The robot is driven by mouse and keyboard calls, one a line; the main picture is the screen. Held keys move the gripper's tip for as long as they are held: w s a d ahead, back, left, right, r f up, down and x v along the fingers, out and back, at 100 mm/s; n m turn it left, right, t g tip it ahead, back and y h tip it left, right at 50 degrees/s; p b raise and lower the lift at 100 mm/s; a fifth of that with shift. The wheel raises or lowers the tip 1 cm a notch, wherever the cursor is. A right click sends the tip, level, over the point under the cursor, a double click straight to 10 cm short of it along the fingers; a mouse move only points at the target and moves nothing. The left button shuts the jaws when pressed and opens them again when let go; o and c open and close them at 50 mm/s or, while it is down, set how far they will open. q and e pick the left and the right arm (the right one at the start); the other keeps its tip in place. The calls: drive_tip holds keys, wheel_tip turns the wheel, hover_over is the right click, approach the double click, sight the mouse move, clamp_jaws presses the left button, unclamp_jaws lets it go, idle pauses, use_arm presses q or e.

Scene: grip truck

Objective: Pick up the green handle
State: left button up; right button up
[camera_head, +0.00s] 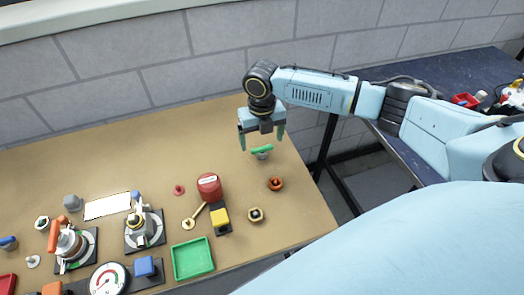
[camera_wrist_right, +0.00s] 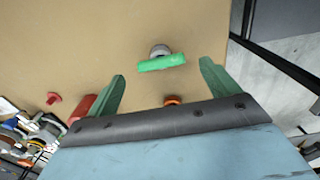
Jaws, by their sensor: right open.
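The green handle (camera_head: 262,149) sits on a small grey round base on the tan table, near its back right part. In the right wrist view the green handle (camera_wrist_right: 162,63) lies crosswise in front of the grey base, between and beyond the two fingertips. My right gripper (camera_head: 261,143) points down above the handle with its green fingers spread. Its fingers in the right wrist view (camera_wrist_right: 163,72) are apart, with nothing between them touching. My left gripper is in neither view.
A green tray (camera_head: 193,259) and several valve-like parts are at the lower left. The wall (camera_head: 130,75) is behind the table. The back of the table is clear.

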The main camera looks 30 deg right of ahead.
sight(262, 147)
wheel_tip(262, 147, down, 5)
drive_tip(key=shift+d+r+b, duration=0.1)
drive_tip(key=shift+b, duration=0.2)
drive_tip(key=c, duration=1.1)
